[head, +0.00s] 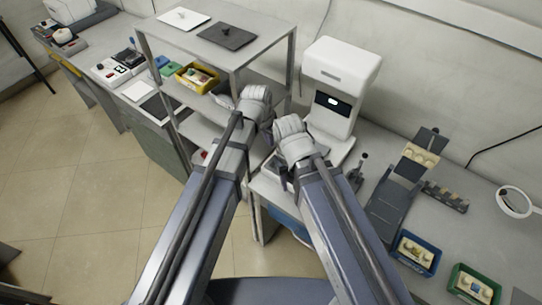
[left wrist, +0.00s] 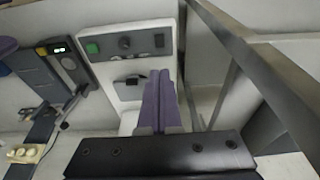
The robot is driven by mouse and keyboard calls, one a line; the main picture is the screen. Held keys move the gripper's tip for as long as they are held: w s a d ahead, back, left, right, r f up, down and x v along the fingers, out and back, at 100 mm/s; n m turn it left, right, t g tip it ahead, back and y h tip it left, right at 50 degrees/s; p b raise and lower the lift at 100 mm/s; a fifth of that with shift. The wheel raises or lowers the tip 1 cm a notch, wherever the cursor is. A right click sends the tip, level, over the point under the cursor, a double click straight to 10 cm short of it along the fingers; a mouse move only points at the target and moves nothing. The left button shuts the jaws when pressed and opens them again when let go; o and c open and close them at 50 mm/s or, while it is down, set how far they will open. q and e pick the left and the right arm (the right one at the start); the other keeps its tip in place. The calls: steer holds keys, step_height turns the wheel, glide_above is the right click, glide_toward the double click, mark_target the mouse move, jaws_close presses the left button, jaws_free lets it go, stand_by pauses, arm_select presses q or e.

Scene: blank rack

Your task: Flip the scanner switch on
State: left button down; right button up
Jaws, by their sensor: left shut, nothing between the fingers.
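The white scanner (head: 342,68) stands against the wall, with a dark front window and a small lit display. In the left wrist view its white side face (left wrist: 130,65) carries a green square (left wrist: 92,48), a round dark knob (left wrist: 124,42) and a dark rocker-like part (left wrist: 158,40); I cannot tell which is the switch. My left gripper (head: 262,94) is between the rack and the scanner. In the left wrist view its purple fingers (left wrist: 160,74) are shut and empty, their tips just below the rocker-like part; contact cannot be judged. My right gripper (head: 288,128) is in front of the scanner, fingers hidden.
A metal rack (head: 291,62) stands close left of the scanner; its post (left wrist: 240,45) crosses the left wrist view. A yellow bin (head: 197,78) sits on its shelf. A dark stand (head: 392,205), a blue bin (head: 416,253) and a green bin (head: 474,288) occupy the right bench.

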arm_select(q)
steer(key=shift+f, duration=0.2)
steer(key=b, duration=1.2)
glide_toward(273, 165)
steer(key=x, duration=0.5)
steer(key=shift+w+d+f, duration=0.15)
steer(key=shift+w+d, duration=0.1)
steer(key=shift+w, duration=0.15)
steer(key=shift+s+a+f+b, duration=0.1)
steer(key=shift+f+b, duration=0.6)
steer(key=shift+b, duration=0.2)
steer(key=shift+s+a+f+b, duration=0.1)
steer(key=shift+s+f+b, duration=0.2)
steer(key=shift+b, duration=0.1)
steer(key=shift+w+r+t, duration=0.15)
steer(key=shift+t, duration=0.15)
steer(key=shift+w, duration=0.15)
